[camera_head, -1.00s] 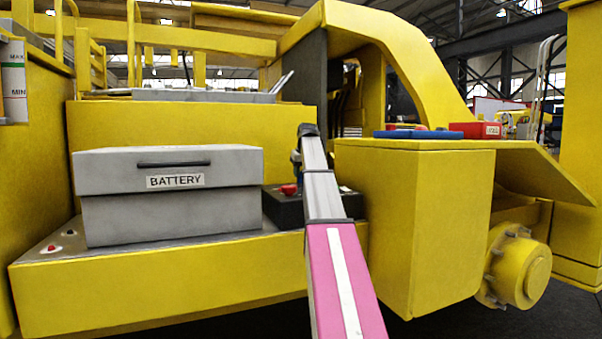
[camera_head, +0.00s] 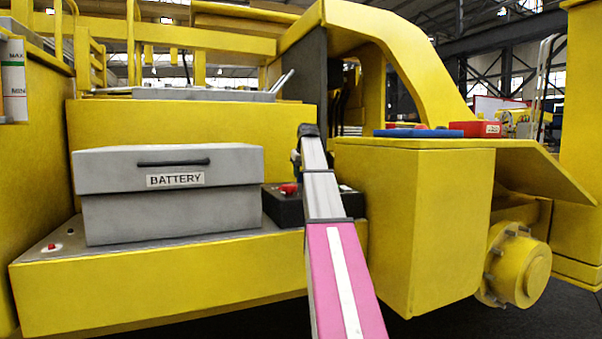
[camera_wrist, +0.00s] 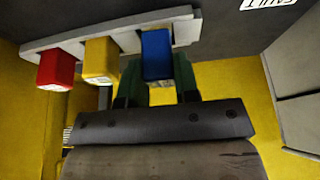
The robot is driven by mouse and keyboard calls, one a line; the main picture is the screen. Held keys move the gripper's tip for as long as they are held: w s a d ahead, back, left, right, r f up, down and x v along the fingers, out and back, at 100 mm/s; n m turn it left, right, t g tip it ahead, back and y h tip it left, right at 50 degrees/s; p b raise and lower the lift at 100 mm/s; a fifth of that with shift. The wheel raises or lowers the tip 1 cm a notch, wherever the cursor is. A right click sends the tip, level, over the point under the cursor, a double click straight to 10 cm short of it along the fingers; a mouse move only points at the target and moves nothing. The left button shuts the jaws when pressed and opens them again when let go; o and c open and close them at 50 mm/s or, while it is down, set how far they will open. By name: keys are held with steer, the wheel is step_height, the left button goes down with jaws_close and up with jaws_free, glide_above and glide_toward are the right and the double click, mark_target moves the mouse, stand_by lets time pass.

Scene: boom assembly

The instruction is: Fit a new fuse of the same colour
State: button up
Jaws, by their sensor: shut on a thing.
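In the wrist view a blue fuse (camera_wrist: 157,52) sits between the green fingers of my gripper (camera_wrist: 160,85), which are shut on it. The blue fuse is at the right part of a pale grey holder strip (camera_wrist: 120,33). I cannot tell whether it is fully seated there. A yellow fuse (camera_wrist: 100,60) and a red fuse (camera_wrist: 56,69) stand in a row to its left on the same strip. In the head view my gripper is hidden behind my own arm, near a black box with a red knob (camera_head: 289,189).
A grey battery box (camera_head: 168,195) stands left of my arm. At right a yellow cabinet (camera_head: 415,230) carries a blue tray (camera_head: 405,134) and a red labelled box (camera_head: 476,129). In the wrist view a wall with a partly seen label (camera_wrist: 268,4) is at upper right.

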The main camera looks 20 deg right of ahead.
steer(key=shift+f, duration=0.65)
steer(key=o, duration=1)
steer(key=shift+r, duration=0.1)
steer(key=v, duration=1)
steer(key=shift+s+r, duration=0.1)
steer(key=shift+r, duration=0.2)
